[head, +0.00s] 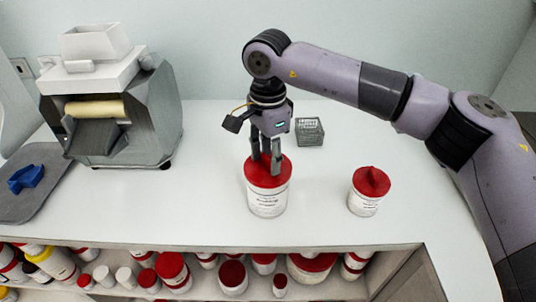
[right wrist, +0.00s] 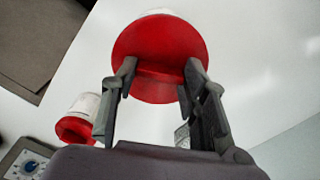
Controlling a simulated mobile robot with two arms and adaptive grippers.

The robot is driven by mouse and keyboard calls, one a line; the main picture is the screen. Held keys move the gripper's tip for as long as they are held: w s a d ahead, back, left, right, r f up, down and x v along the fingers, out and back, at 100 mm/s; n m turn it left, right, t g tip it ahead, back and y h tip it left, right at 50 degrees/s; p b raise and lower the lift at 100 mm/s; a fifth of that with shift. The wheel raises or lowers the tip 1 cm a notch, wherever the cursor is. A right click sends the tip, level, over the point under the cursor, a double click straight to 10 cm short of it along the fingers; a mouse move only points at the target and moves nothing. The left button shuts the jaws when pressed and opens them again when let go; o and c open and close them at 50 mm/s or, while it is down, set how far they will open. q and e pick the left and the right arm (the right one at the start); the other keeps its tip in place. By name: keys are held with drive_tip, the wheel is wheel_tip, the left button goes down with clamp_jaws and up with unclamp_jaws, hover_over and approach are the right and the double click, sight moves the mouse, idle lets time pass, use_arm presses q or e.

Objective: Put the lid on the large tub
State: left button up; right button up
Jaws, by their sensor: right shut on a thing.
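The large tub (head: 268,204) is white with a printed label and stands upright on the white counter in the middle of the head view. Its red lid (head: 255,178) lies level across the tub's top; I cannot tell whether it is fully seated. My right gripper (head: 269,163) points straight down from above and is shut on the raised grip of the lid. In the right wrist view the red lid (right wrist: 160,35) fills the space past the two fingers, which sit on either side of its ridge. My left gripper is not in view.
A smaller white tub (head: 366,203) with a red lid stands to the right. A grey mill (head: 150,120) stands at the left, by a grey mat (head: 45,200) with a blue piece (head: 27,178). A small wire basket (head: 310,132) is behind. Several tubs fill the shelf below.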

drive_tip(key=shift+f+b, duration=0.15)
drive_tip(key=shift+b, duration=0.15)
idle(0.5)
drive_tip(key=o, duration=0.9)
drive_tip(key=shift+o, duration=0.5)
drive_tip(key=o, duration=0.4)
drive_tip(key=shift+r+p, duration=1.25)
drive_tip(key=shift+r, duration=1.05)
